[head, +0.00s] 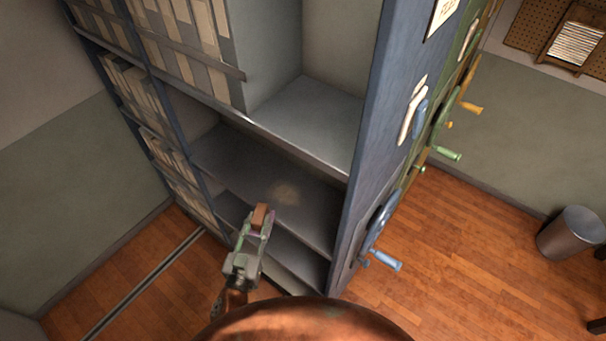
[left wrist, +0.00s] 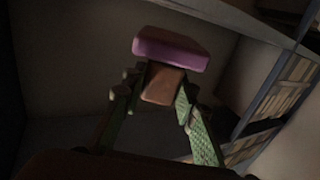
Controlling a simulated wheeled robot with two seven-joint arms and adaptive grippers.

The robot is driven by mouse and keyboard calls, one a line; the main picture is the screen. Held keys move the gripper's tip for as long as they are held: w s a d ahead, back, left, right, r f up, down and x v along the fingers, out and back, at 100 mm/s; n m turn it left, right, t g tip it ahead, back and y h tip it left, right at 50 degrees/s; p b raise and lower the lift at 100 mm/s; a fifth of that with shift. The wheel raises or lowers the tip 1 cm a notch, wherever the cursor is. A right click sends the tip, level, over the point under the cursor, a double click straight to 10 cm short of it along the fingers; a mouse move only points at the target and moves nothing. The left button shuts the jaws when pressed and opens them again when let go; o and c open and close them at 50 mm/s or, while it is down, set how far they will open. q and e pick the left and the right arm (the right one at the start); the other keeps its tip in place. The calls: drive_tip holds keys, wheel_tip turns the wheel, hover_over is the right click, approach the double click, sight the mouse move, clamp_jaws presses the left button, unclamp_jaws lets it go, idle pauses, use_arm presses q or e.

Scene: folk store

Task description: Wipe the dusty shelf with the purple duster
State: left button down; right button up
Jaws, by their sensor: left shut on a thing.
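My left gripper (head: 262,222) reaches up from the bottom of the head view to the front of a grey shelf (head: 240,160). A pale dusty patch (head: 286,192) lies on that shelf, just beyond and to the right of the gripper. In the left wrist view the green-padded fingers of the left gripper (left wrist: 160,92) are shut on the brown handle block of the duster (left wrist: 172,48). The duster has a purple band and a brownish top. In the head view only its brown part (head: 259,216) shows clearly. My right gripper is not in view.
Boxes or files (head: 180,35) fill the shelves to the left. Another empty shelf (head: 310,110) lies above. A blue end panel (head: 375,130) with hand wheels (head: 380,225) bounds the right side. A metal bin (head: 572,232) stands on the wooden floor at far right.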

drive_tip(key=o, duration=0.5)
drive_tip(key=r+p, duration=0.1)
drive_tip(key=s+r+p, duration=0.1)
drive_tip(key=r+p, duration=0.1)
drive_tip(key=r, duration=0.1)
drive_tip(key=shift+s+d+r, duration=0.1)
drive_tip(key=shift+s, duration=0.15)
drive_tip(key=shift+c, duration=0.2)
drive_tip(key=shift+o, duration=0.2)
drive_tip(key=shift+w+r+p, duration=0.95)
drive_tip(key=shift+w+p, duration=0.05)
drive_tip(key=shift+p, duration=0.05)
use_arm(q)
drive_tip(key=w+d+r+m+g+h, duration=0.1)
drive_tip(key=w+d+r+m+h, duration=0.15)
drive_tip(key=w+d, duration=0.35)
drive_tip(key=w+d+r+m+g+h, duration=0.1)
drive_tip(key=w+d+r+m+h, duration=0.15)
drive_tip(key=w+d, duration=0.35)
drive_tip(key=shift+n+h, duration=0.4)
drive_tip(key=shift+h, duration=0.1)
drive_tip(key=f+b, duration=0.4)
drive_tip(key=d+f+b, duration=0.1)
drive_tip(key=f+b, duration=0.1)
drive_tip(key=shift+s+f, duration=0.3)
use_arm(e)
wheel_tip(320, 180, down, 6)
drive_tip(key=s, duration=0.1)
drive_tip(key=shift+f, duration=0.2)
